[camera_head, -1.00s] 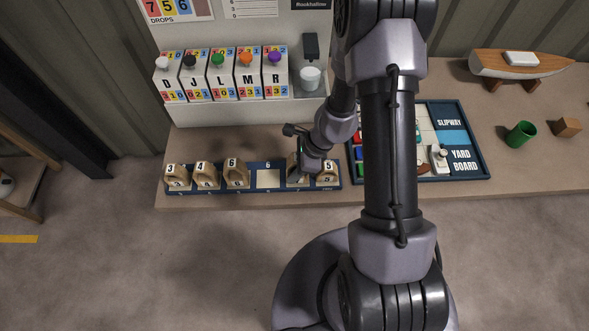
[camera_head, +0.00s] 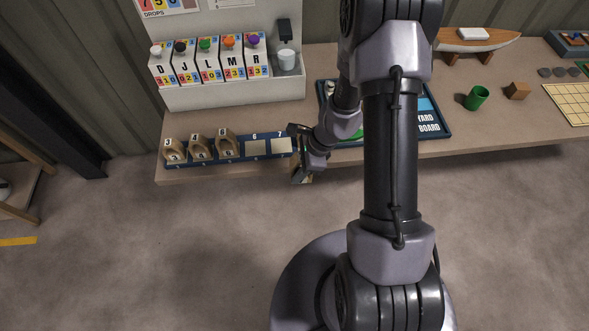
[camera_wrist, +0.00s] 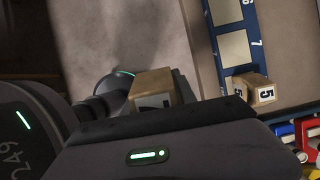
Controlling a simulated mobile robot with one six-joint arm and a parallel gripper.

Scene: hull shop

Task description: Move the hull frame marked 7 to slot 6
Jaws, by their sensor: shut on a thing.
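My gripper (camera_head: 303,160) is shut on a wooden hull frame (camera_head: 302,176), held in front of the rack's right end. In the wrist view the held frame (camera_wrist: 152,82) shows a dark mark on a white label, too cut off to read. The blue slot rack (camera_head: 240,158) lies along the bench's front edge. Its slot 6 (camera_head: 255,147) and slot 7 (camera_head: 282,145) are empty pale pads; both also show in the wrist view, slot 6 (camera_wrist: 224,11) and slot 7 (camera_wrist: 235,48). A frame marked 5 (camera_wrist: 261,89) stands beside slot 7; my arm hides it in the head view.
Several wooden frames (camera_head: 200,147) stand in the rack's left slots. A dispenser with coloured knobs (camera_head: 208,65) stands behind the rack. The yard board (camera_head: 436,130) lies to the right, partly behind my arm. Open floor lies before the bench.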

